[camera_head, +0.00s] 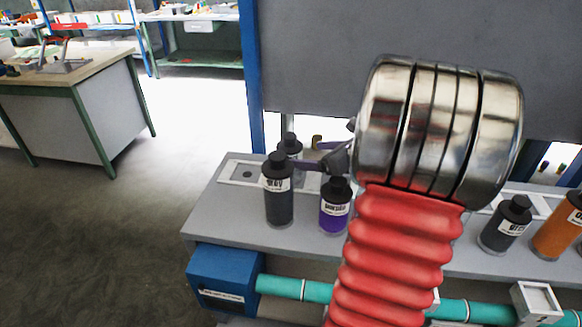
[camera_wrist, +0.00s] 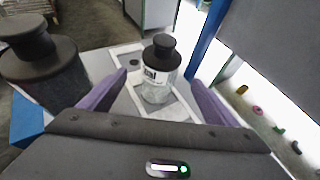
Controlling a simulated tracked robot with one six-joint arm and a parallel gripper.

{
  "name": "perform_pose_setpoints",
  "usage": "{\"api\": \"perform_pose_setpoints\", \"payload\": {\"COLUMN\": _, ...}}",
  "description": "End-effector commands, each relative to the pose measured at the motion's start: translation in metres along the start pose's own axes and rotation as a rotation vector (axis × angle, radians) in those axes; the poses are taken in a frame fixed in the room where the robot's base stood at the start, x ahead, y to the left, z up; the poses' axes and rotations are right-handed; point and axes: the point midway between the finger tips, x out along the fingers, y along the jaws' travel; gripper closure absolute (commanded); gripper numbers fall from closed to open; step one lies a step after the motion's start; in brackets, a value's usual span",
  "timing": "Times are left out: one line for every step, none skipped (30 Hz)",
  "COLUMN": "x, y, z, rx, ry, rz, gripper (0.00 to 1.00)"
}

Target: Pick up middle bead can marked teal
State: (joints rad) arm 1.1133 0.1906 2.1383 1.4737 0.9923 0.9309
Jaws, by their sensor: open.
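A clear, pale can with a black cap (camera_wrist: 158,86) stands upright in the wrist view, in a pale frame on the bench. Its label is too small to read, and I see no teal on it. In the head view a can (camera_head: 291,146) behind the dark grey one is mostly hidden and seems to be the same can. My gripper (camera_wrist: 158,80) is open, its purple fingers on either side of the can in the picture. It also shows in the head view (camera_head: 317,156). I cannot tell whether the can is fully between the fingertips.
A dark grey can (camera_head: 278,195) and a purple can (camera_head: 335,210) stand close by, nearer the bench front. Another grey can (camera_head: 505,228) and an orange can (camera_head: 560,232) stand right. A grey panel (camera_head: 310,60) rises behind. A turquoise pipe (camera_head: 310,289) runs below.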

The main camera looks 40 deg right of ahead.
Motion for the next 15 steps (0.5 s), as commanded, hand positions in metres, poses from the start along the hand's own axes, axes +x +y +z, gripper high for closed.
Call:
{"api": "perform_pose_setpoints", "payload": {"x": 0.009, "y": 0.001, "z": 0.000, "rx": 0.001, "ry": 0.000, "rz": 0.004, "gripper": 0.17}}
{"api": "perform_pose_setpoints", "payload": {"x": 0.013, "y": 0.001, "z": 0.000, "rx": 0.001, "ry": 0.000, "rz": 0.004, "gripper": 0.17}}
{"api": "perform_pose_setpoints", "payload": {"x": 0.020, "y": 0.001, "z": -0.001, "rx": 0.002, "ry": 0.001, "rz": 0.004, "gripper": 0.17}}
{"api": "perform_pose_setpoints", "payload": {"x": 0.024, "y": 0.001, "z": -0.001, "rx": 0.002, "ry": 0.002, "rz": 0.004, "gripper": 0.17}}
{"api": "perform_pose_setpoints", "payload": {"x": 0.029, "y": 0.001, "z": -0.001, "rx": 0.002, "ry": 0.001, "rz": 0.003, "gripper": 0.17}}
{"api": "perform_pose_setpoints", "payload": {"x": 0.034, "y": 0.001, "z": 0.000, "rx": 0.001, "ry": 0.000, "rz": 0.003, "gripper": 0.17}}
{"api": "perform_pose_setpoints", "payload": {"x": 0.038, "y": 0.001, "z": -0.001, "rx": 0.000, "ry": 0.001, "rz": 0.003, "gripper": 0.17}}
{"api": "perform_pose_setpoints", "payload": {"x": 0.041, "y": 0.000, "z": -0.001, "rx": 0.000, "ry": 0.001, "rz": 0.002, "gripper": 0.17}}
{"api": "perform_pose_setpoints", "payload": {"x": 0.044, "y": 0.000, "z": -0.001, "rx": 0.001, "ry": 0.001, "rz": 0.001, "gripper": 0.17}}
{"api": "perform_pose_setpoints", "payload": {"x": 0.046, "y": 0.000, "z": -0.001, "rx": 0.001, "ry": 0.000, "rz": 0.000, "gripper": 0.17}}
{"api": "perform_pose_setpoints", "payload": {"x": 0.047, "y": 0.000, "z": 0.000, "rx": 0.001, "ry": 0.000, "rz": 0.000, "gripper": 0.17}}
{"api": "perform_pose_setpoints", "payload": {"x": 0.048, "y": 0.000, "z": 0.000, "rx": 0.001, "ry": 0.000, "rz": 0.000, "gripper": 0.17}}
{"api": "perform_pose_setpoints", "payload": {"x": 0.048, "y": 0.000, "z": 0.000, "rx": 0.001, "ry": 0.000, "rz": 0.000, "gripper": 0.17}}
{"api": "perform_pose_setpoints", "payload": {"x": 0.048, "y": 0.000, "z": 0.000, "rx": 0.001, "ry": 0.000, "rz": -0.001, "gripper": 0.17}}
{"api": "perform_pose_setpoints", "payload": {"x": 0.048, "y": 0.000, "z": 0.000, "rx": 0.001, "ry": 0.000, "rz": -0.001, "gripper": 0.17}}
